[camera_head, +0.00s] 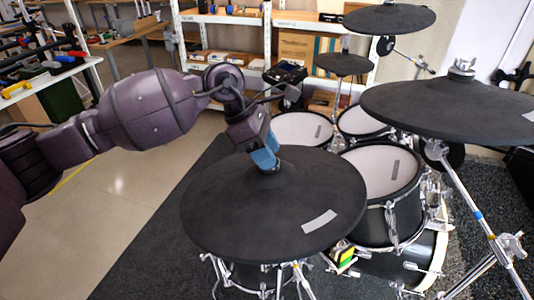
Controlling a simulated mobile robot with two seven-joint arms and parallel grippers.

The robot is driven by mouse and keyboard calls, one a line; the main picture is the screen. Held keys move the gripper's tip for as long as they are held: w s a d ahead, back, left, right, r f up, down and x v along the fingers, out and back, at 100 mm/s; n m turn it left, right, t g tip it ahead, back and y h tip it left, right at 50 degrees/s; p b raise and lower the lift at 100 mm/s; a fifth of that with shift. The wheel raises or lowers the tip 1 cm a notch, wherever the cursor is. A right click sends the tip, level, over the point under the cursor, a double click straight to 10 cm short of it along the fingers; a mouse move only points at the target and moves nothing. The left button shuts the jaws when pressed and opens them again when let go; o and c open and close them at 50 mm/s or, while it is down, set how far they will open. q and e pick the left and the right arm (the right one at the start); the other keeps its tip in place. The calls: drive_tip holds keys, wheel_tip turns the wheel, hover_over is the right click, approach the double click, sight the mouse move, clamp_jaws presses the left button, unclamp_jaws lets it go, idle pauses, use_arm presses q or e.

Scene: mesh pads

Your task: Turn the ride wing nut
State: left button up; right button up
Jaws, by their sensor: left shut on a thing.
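My left gripper (265,156) has blue fingertips and points down at the centre of the large dark near cymbal pad (250,215). It is shut on the wing nut at the top of this pad's post; the nut itself is mostly hidden between the fingers. The near pad lies roughly level and has a light label on its front right. Another large dark cymbal pad (440,108) stands at the right, with a bare metal wing nut (462,66) on its top. No marking shows which pad is the ride. My right gripper is not in view.
Mesh drum pads (383,168) stand right of and behind the near cymbal. Smaller cymbal pads (390,19) are at the back. Chrome stand legs (480,225) fill the lower right. Shelves (225,18) with boxes line the back. Open floor (120,205) lies at the left.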

use_arm(q)
drive_tip(key=shift+w+f+m+g+b, duration=0.1)
drive_tip(key=shift+f+m+g+b, duration=0.15)
drive_tip(key=shift+m, duration=0.2)
drive_tip(key=shift+f+m+g+b, duration=0.1)
drive_tip(key=shift+m+g+b, duration=0.05)
drive_tip(key=shift+m+b, duration=0.25)
drive_tip(key=shift+r+m+g+y+b, duration=0.1)
drive_tip(key=shift+m+g+y+b, duration=0.25)
drive_tip(key=shift+m+b, duration=0.55)
drive_tip(key=shift+r+m+g, duration=0.1)
drive_tip(key=shift+m+g, duration=0.15)
drive_tip(key=shift+m, duration=0.4)
drive_tip(key=shift+r+m, duration=0.1)
drive_tip(key=shift+m, duration=0.2)
drive_tip(key=shift+r, duration=0.1)
drive_tip(key=o, duration=0.9)
drive_tip(key=v, duration=1)
drive_tip(key=shift+w+r, duration=0.3)
drive_tip(key=shift+r, duration=0.05)
